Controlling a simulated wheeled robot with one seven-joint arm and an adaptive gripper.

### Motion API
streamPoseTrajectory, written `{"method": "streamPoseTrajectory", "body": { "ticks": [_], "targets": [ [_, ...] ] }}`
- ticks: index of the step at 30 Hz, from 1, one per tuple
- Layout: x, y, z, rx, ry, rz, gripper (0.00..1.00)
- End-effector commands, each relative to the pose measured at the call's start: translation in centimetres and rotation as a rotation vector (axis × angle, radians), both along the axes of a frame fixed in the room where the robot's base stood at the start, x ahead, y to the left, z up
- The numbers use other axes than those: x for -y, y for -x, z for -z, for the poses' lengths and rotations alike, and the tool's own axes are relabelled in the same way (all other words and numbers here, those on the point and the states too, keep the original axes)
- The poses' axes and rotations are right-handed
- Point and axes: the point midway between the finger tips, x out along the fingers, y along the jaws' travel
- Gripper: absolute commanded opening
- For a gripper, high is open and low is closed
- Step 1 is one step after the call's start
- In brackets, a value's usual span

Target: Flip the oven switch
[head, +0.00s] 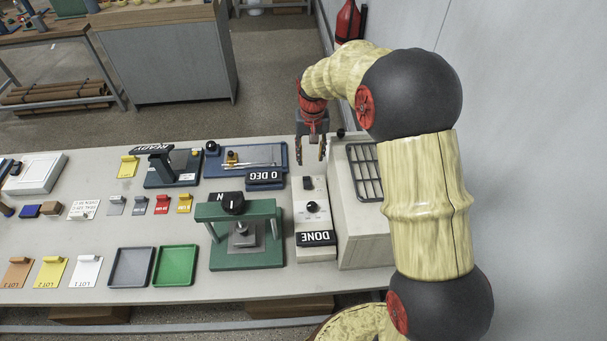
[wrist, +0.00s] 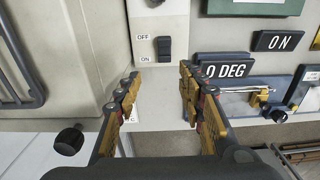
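The oven (head: 362,238) is a pale box with a dark grille at the right end of the bench. Its control panel (head: 301,223) carries a small black switch (head: 308,183), a round dial (head: 312,207) and a DONE sign (head: 316,238). In the wrist view the black switch (wrist: 164,48) stands beside OFF and ON labels, OFF above ON in that picture. I cannot tell which way it is set. My gripper (head: 311,156) hangs near the panel's far end, apart from the switch. In the wrist view its fingers (wrist: 158,98) are spread with nothing between them.
A green press (head: 247,258) stands left of the panel. A 0 DEG sign (head: 265,177) and a blue tray (head: 222,158) lie close to the gripper's left. A black knob (wrist: 68,140) sticks out from the oven. A wall (head: 540,150) rises on the right.

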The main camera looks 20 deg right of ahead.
Motion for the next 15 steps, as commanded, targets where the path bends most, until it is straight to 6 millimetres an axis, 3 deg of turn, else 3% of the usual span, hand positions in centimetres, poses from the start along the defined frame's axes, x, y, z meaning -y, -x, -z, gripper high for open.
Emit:
{"method": "streamPoseTrajectory", "body": {
  "ticks": [5,15],
  "targets": [
    [0.1,-1.4,3.4,-0.038,0.000,0.013,0.39],
    [0.1,-1.8,7.0,-0.050,-0.001,0.018,0.39]
  ]
}}
